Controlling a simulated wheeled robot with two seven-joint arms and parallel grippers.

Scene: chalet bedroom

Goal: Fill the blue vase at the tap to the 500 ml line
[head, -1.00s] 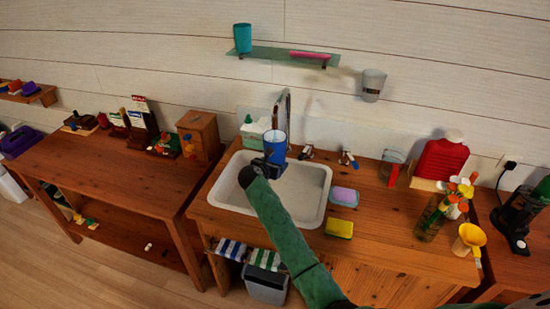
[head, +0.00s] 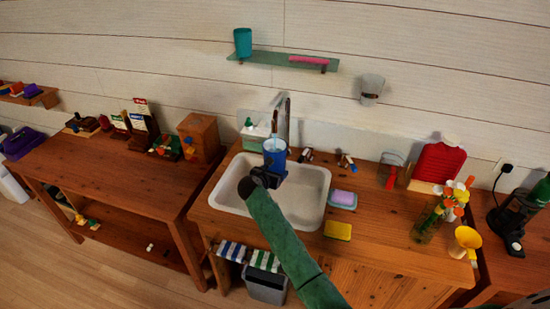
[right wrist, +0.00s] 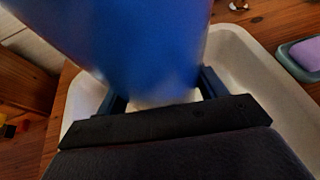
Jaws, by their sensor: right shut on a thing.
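The blue vase (head: 274,158) is held over the white sink basin (head: 313,198), just in front of and below the tap (head: 284,115). Its open top faces up and shows a paler blue inside; I cannot tell the water level or read a 500 ml line. My right gripper (head: 270,177) is shut on the vase. In the right wrist view the blurred blue vase (right wrist: 150,45) stands between the fingers (right wrist: 165,100) and fills the upper middle. My left gripper is not in view.
A bottle (head: 253,133) stands behind the basin. A shelf (head: 275,56) hangs above.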

